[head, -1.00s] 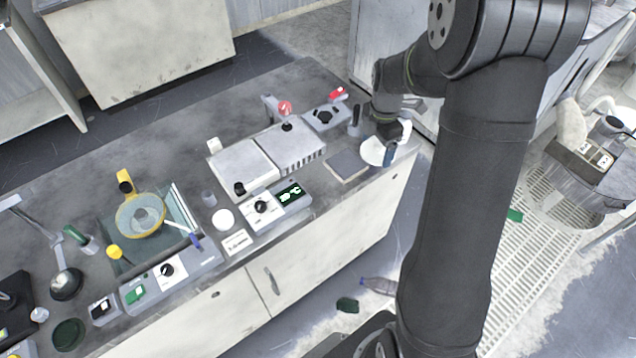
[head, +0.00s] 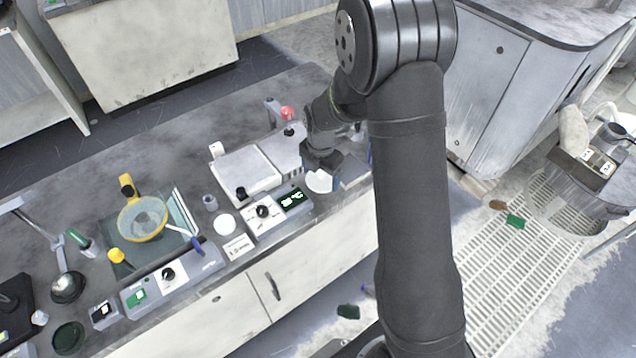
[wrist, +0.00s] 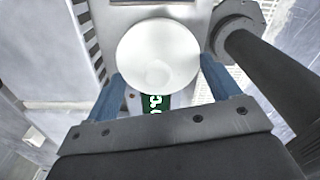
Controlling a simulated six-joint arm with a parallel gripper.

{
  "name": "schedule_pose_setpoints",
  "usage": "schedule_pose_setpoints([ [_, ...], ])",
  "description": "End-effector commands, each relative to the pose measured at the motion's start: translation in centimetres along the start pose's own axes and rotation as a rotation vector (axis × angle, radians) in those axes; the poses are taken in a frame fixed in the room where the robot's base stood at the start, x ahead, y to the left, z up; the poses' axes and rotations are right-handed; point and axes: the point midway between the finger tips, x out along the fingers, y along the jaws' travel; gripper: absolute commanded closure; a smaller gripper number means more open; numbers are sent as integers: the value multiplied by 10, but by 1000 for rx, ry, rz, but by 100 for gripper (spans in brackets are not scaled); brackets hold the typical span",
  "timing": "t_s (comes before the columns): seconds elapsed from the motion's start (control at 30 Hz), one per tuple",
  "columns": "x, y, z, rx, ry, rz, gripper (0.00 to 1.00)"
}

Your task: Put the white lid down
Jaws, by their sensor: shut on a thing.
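The white lid (head: 319,182) is a round white disc near the front edge of the bench, just right of the unit with the green display (head: 292,200). My gripper (head: 323,168) is shut on it from above, its blue fingers at either side. I cannot tell how high the lid is above the bench.
A white-topped box (head: 247,169) stands behind the display unit. A dark flat pad (head: 352,171) lies right of the lid. The bench's front edge is close.

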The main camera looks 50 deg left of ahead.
Motion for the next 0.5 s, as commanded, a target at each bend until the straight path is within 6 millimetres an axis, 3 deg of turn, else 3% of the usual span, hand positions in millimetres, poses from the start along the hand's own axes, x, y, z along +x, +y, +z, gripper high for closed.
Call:
schedule_pose_setpoints([
  [0.17,8,8,-3,1,0,-1,40],
  [0.5,45,8,-3,2,0,-1,40],
])
